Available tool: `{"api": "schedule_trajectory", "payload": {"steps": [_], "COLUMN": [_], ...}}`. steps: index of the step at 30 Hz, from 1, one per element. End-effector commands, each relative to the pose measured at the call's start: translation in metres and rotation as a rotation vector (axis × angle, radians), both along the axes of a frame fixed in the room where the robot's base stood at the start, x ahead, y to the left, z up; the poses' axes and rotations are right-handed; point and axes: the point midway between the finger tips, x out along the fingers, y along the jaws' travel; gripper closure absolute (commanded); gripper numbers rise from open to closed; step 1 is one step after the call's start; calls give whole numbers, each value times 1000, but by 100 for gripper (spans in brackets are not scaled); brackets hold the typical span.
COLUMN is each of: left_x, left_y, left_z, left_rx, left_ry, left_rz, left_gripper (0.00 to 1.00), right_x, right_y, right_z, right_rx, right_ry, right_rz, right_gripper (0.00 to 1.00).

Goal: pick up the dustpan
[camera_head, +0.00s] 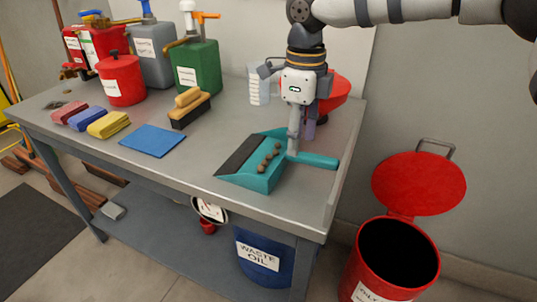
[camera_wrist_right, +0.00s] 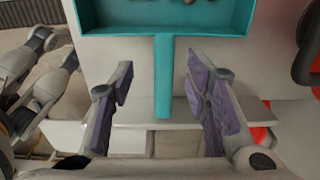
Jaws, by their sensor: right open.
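A teal dustpan (camera_head: 262,180) lies on the metal workbench, its dark lip to the left and several brown lumps in it. Its teal handle (camera_head: 318,160) points right toward the bench's edge. My right gripper (camera_head: 300,148) comes down from above near the handle's base. In the right wrist view my right gripper (camera_wrist_right: 164,90) is open, with one purple-padded finger on each side of the dustpan handle (camera_wrist_right: 164,85). Gaps show between both pads and the handle. The pan's body (camera_wrist_right: 165,22) is beyond the fingertips. My left gripper is not in the head view.
A brush (camera_head: 188,107), a blue cloth (camera_head: 152,140) and folded cloths (camera_head: 108,124) lie on the workbench (camera_head: 190,170). Cans, including a green one (camera_head: 195,65), stand at the back. A red funnel (camera_head: 335,95) is behind my right gripper. An open red bin (camera_head: 395,255) stands at right.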

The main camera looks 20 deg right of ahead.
Motion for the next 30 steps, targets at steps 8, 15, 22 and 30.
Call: {"api": "schedule_trajectory", "payload": {"steps": [8, 15, 22, 30], "left_x": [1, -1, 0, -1], "left_y": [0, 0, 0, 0], "left_z": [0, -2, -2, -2], "left_rx": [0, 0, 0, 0], "left_ry": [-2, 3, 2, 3], "left_rz": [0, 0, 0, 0], "left_gripper": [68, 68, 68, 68], "right_x": [-4, -3, -3, -2], "right_y": [-6, -6, -6, -6], "right_z": [-45, -64, -63, -63], "right_rx": [0, 0, -1, 0], "right_ry": [3, -1, -2, -3], "right_rz": [0, -1, -1, -1], "right_gripper": [57, 57, 82, 100]}}
